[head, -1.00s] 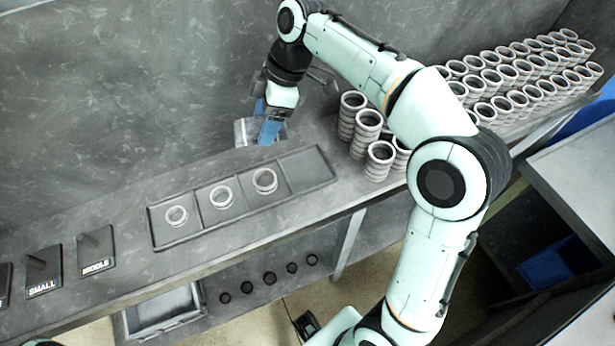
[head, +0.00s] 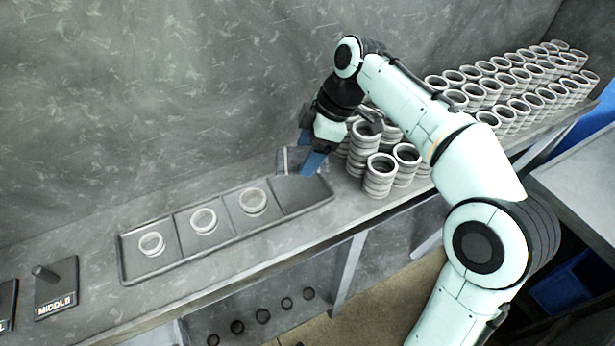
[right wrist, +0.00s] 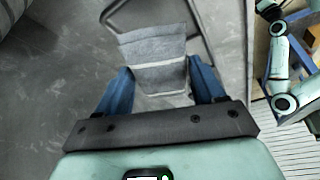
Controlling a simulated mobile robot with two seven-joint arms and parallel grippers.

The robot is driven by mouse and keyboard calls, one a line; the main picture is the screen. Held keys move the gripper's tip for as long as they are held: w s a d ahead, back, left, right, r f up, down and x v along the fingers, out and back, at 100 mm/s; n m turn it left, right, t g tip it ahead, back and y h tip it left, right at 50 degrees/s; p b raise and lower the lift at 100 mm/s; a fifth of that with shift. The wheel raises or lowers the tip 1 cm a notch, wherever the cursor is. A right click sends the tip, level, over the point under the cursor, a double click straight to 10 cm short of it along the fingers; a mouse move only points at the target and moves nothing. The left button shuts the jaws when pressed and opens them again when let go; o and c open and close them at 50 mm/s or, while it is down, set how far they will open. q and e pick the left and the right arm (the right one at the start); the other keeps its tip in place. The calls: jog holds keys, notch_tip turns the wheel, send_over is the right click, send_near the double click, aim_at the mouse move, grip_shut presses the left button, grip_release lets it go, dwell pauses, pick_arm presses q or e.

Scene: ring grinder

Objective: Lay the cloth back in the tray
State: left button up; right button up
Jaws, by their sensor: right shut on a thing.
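The long dark tray (head: 302,194) lies on the bench. Three of its compartments each hold a light ring, and the rightmost compartment looks empty. My right gripper (head: 312,164), with blue fingers, is over the back edge near that right compartment. It is shut on the grey cloth (right wrist: 155,62), which shows between the fingers in the right wrist view. In the head view the cloth (head: 289,158) shows just left of the fingers, partly hidden by them. I cannot tell whether the cloth touches the tray or bench. My left gripper is not in view.
Stacks of grey rings (head: 381,172) stand close to the right of the gripper, with many more along the bench (head: 500,90). A post stand labelled MIDDLE (head: 55,285) is at the left. The wall rises behind the tray.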

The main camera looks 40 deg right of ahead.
jog(key=shift+f+b, duration=0.75)
jog(key=shift+f, duration=2.45)
jog(key=shift+f+b, duration=0.4)
jog(key=shift+f, duration=0.15)
jog(key=o, duration=0.9)
jog(key=shift+o, duration=0.2)
